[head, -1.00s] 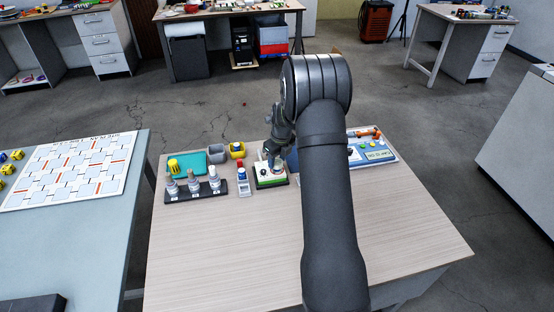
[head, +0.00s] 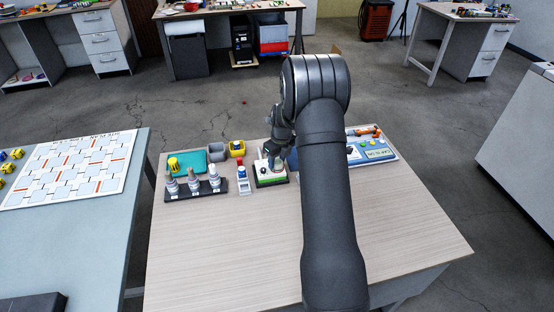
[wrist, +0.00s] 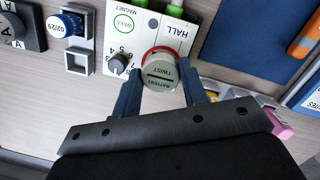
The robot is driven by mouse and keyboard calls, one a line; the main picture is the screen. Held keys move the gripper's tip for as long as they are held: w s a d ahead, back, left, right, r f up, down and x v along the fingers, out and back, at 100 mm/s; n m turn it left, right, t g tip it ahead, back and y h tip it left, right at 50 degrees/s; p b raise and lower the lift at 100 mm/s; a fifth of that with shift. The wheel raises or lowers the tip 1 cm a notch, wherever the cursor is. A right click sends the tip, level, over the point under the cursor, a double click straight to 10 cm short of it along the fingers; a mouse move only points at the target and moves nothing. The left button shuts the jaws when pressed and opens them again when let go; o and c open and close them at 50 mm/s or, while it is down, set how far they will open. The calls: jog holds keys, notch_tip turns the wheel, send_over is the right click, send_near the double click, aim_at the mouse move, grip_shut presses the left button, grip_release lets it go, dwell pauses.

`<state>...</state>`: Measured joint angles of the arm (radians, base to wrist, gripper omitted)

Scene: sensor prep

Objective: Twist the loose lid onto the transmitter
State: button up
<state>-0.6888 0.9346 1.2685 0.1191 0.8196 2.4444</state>
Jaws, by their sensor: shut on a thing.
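The lid (wrist: 160,72) is a round grey-green cap marked BATTERY and TWIST, with a dark slot. It sits at the corner of the white transmitter (wrist: 116,44), which is marked HALL and has a dark numbered knob. A red ring shows around part of the lid's edge; I cannot tell how far the lid is seated. My gripper (wrist: 162,80) has its blue fingers shut on the lid, one on each side. In the head view, the transmitter (head: 264,176) stands on the wooden table under my gripper (head: 271,160), which hides the lid.
Left of the transmitter are a small stand with a blue-capped bottle (head: 242,173) and a dark rack (head: 182,197) of several bottles. A teal tray (head: 191,158) and grey and yellow cups lie behind. A blue-and-white board (head: 384,158) is to the right. The table's front is clear.

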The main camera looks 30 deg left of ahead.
jog(key=shift+f, duration=0.6)
dwell(0.9)
dwell(0.3)
jog(key=o, duration=1)
jog(key=shift+o, duration=0.2)
jog(key=shift+r, duration=3.6)
jog(key=shift+f, duration=3.15)
